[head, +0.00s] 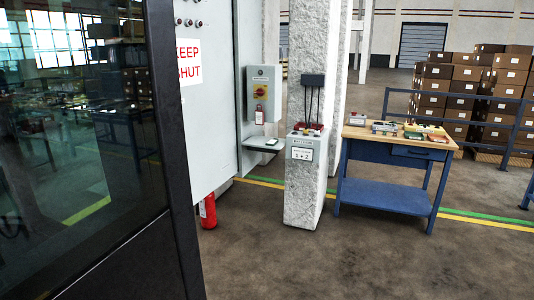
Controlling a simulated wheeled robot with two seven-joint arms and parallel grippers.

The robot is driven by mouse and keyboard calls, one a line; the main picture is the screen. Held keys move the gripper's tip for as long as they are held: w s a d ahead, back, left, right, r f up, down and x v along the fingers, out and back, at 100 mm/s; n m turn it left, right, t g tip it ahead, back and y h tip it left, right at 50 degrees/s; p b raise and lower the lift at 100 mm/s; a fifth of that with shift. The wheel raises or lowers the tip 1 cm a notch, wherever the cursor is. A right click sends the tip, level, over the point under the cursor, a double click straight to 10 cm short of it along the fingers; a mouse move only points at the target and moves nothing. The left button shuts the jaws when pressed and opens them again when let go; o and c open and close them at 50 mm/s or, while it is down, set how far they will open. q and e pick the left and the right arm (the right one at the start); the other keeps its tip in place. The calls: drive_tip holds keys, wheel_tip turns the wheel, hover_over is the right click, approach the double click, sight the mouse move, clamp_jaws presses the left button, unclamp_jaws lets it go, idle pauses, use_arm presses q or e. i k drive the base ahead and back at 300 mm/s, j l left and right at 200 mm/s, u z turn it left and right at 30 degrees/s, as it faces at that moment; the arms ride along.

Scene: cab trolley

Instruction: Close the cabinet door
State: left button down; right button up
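A tall light grey cabinet front (212,120) stands left of centre, seen at a slant. It bears a white sign (188,62) with red letters, partly cut off, reading "KEEP SHUT". Small round knobs or lamps sit above the sign. A large dark-framed glass panel (80,130) fills the left foreground and covers part of the grey front. I cannot tell whether this panel belongs to the cabinet, nor how far any cabinet door stands open. No handle can be made out. Neither of my grippers is in view.
A red fire extinguisher (208,211) stands below the grey front. A control box (263,95) with a small shelf is beside it. A concrete pillar (313,190) and a blue workbench (390,195) stand to the right. Stacked cartons (460,85) are behind a railing. Foreground floor is clear.

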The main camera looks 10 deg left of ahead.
sight(205, 52)
drive_tip(key=i+l+u, duration=1)
drive_tip(key=i+l, duration=0.15)
drive_tip(key=i+l+u, duration=0.25)
drive_tip(key=i+l, duration=0.2)
drive_tip(key=i, duration=0.15)
drive_tip(key=i+l+u, duration=0.25)
drive_tip(key=i+l, duration=0.3)
